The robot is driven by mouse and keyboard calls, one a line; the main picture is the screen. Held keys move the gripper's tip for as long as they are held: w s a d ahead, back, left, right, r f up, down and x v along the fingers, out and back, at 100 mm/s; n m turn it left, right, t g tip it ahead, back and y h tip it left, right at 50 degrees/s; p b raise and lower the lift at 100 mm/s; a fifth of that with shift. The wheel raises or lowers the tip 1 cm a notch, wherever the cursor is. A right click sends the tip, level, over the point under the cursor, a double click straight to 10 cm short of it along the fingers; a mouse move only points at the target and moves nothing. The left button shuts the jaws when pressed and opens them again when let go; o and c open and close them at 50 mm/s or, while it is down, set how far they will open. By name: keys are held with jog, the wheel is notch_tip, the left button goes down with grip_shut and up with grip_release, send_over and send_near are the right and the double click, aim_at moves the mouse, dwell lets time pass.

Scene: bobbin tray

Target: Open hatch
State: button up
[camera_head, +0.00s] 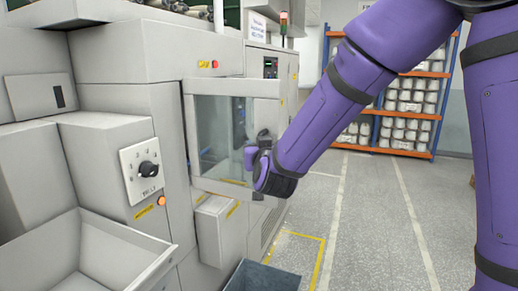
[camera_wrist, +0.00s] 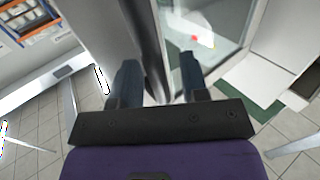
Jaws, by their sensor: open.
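The hatch (camera_head: 234,88) is a pale framed door with a clear pane on the front of the grey machine. Blue and dark parts show through the pane. My gripper (camera_head: 257,149) is at the right side of the hatch, in front of its frame.
A control box with a black knob (camera_head: 149,170) and a grey bin (camera_head: 105,256) stand at the left. A small box (camera_head: 217,228) sits below the hatch. A dark bin (camera_head: 262,277) is on the floor. Shelves of bobbins (camera_head: 408,105) stand behind; the floor at right is clear.

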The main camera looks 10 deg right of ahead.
jog(key=shift+s, duration=0.15)
jog(key=s, duration=1)
jog(key=shift+s, duration=0.25)
jog(key=s+d+r+g, duration=0.1)
jog(key=s+d+g, duration=0.5)
jog(key=s, duration=0.6)
jog(key=s+d+r+g, duration=0.2)
jog(key=s+d+g, duration=0.4)
jog(key=s+d, duration=0.5)
jog(key=shift+s+g, duration=0.4)
jog(key=shift+s, duration=0.1)
